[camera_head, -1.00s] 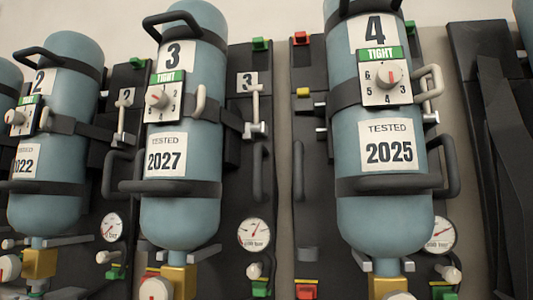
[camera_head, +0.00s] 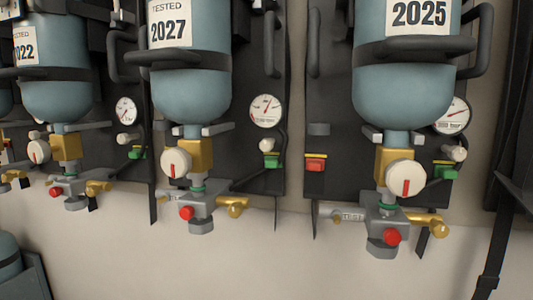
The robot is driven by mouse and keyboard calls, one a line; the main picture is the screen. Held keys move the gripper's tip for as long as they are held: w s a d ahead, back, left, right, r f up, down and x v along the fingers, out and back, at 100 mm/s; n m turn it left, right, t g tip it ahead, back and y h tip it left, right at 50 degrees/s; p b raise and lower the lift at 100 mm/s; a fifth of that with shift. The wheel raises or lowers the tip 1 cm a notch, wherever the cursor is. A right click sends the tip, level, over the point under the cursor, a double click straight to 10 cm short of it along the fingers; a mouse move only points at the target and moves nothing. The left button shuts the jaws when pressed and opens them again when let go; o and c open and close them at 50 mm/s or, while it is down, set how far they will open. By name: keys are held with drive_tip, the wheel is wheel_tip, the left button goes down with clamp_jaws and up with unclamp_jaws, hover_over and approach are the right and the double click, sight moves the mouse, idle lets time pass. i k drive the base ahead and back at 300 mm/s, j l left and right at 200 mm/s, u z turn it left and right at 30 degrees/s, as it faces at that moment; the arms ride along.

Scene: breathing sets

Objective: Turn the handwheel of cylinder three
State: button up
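Cylinder three (camera_head: 190,72) is the blue-grey bottle left of centre with the "2027" label (camera_head: 171,28). Its number plate is out of view at the top. Below it, a brass valve body (camera_head: 201,155) carries a white round handwheel (camera_head: 176,162) with a red mark, facing me. Under the valve is a grey block (camera_head: 195,204) with a red knob (camera_head: 186,213) and a brass fitting (camera_head: 236,206). A round pressure gauge (camera_head: 266,110) is to the right. My gripper is not in view.
The "2025" cylinder (camera_head: 405,85) with its own white handwheel (camera_head: 405,180) hangs to the right. The "2022" cylinder (camera_head: 60,85) and its handwheel (camera_head: 39,151) hang to the left. The pale wall below is mostly clear. A dark frame (camera_head: 510,190) stands at the far right.

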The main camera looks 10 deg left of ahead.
sight(175, 162)
drive_tip(key=l+u, duration=0.1)
drive_tip(key=u, duration=0.35)
drive_tip(key=k+u, duration=0.1)
drive_tip(key=u, duration=0.3)
drive_tip(key=k+l+u, duration=0.1)
drive_tip(key=u, duration=0.35)
drive_tip(key=k+u, duration=0.1)
drive_tip(key=u, duration=0.35)
